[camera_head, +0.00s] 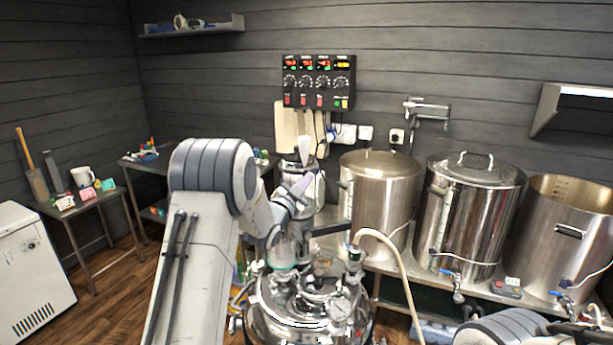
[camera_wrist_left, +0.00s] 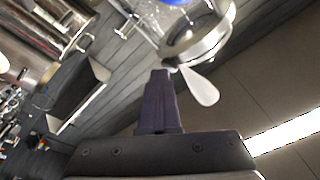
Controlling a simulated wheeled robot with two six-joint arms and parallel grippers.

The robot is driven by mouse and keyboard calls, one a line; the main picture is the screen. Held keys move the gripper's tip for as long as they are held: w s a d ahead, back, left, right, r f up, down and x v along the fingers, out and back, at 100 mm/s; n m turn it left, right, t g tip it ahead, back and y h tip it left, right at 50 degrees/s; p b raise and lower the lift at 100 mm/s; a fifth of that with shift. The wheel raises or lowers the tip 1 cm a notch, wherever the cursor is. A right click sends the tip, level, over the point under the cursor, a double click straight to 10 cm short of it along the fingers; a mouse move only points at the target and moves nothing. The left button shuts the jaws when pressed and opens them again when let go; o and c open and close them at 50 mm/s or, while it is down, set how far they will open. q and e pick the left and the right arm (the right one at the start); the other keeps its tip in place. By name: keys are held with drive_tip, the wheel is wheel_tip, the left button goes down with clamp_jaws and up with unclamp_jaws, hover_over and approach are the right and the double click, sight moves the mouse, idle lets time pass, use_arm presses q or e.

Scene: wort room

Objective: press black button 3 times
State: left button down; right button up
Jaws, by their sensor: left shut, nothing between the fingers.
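A black control box (camera_head: 318,82) hangs on the back wall, with lit red, green and yellow displays, several dark knobs, and red, yellow and green buttons along its bottom edge. I cannot single out a black button at this size. My left gripper (camera_head: 311,179) is below the box and apart from it, in front of the metal vessels. In the left wrist view its dark purple fingers (camera_wrist_left: 160,76) are shut together with nothing between them. The box cannot be made out in that view. My right gripper is out of view; only part of that arm shows at lower right.
A steel kettle (camera_head: 378,190), a lidded pot (camera_head: 468,215) and an open pot (camera_head: 570,235) stand along the bench. A round steel vessel (camera_head: 262,318) with a hose (camera_head: 398,262) is in front. A white spoon-like piece (camera_wrist_left: 200,88) is beside the fingers.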

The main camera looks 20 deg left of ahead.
use_arm(q)
drive_tip(key=shift+s, duration=0.1)
drive_tip(key=shift+s+d+b, duration=0.55)
drive_tip(key=shift+s+b, duration=0.05)
drive_tip(key=shift+b, duration=0.05)
drive_tip(key=s+d+b, duration=0.2)
drive_tip(key=s+d, duration=0.1)
drive_tip(key=shift+s+d+b, duration=0.15)
drive_tip(key=shift+s+b, duration=0.25)
idle(2.5)
